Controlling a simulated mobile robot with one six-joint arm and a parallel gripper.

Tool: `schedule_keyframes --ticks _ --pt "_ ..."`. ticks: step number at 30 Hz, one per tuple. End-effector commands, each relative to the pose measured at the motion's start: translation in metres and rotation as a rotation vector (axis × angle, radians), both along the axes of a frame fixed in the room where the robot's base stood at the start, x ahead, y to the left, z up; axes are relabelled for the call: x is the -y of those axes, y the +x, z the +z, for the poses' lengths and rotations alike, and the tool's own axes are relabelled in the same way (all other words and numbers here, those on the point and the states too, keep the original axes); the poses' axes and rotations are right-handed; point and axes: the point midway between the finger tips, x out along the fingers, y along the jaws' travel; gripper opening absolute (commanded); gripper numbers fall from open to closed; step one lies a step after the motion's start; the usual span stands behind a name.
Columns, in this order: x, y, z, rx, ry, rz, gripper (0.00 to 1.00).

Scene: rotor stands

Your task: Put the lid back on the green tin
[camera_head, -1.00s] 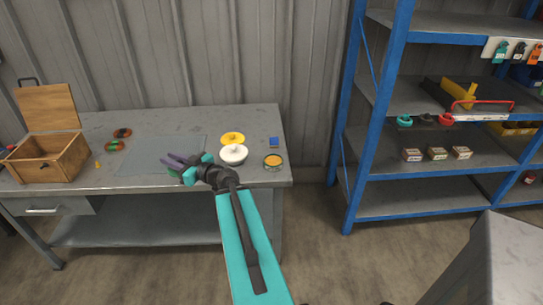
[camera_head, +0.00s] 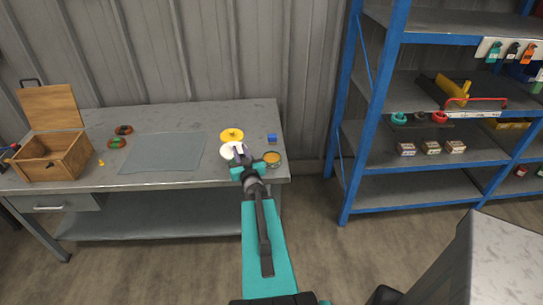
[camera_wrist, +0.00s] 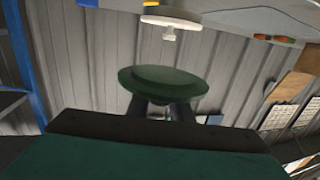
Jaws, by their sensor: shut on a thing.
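My gripper (camera_head: 239,150) is over the right part of the workbench, in front of the white lid in the head view. In the wrist view it is shut on a dark green lid (camera_wrist: 163,80), a round disc held at the fingertips. The lid is hidden behind my arm in the head view. A small round tin (camera_head: 272,159) with an orange-gold inside and a dark rim, apparently the green tin, stands open near the bench's right front corner. It is just right of my gripper and apart from it.
A white knobbed lid (camera_head: 228,153), a yellow lid (camera_head: 232,134) and a small blue block (camera_head: 271,139) are close by. A glassy mat (camera_head: 163,153), an open wooden box (camera_head: 50,158) and orange-green rings lie left. Blue shelving (camera_head: 370,130) stands right of the bench.

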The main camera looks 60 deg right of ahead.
Motion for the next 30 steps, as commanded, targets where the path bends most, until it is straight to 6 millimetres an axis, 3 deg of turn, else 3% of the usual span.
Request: schedule_keyframes --ticks 9,15,30 --pt "0.024 -0.057 -0.020 -0.006 0.007 -0.161 0.00" --pt "0.030 -0.082 -0.031 -0.008 0.010 -0.222 0.00" --pt "0.032 -0.085 -0.034 -0.008 0.008 -0.230 0.00"
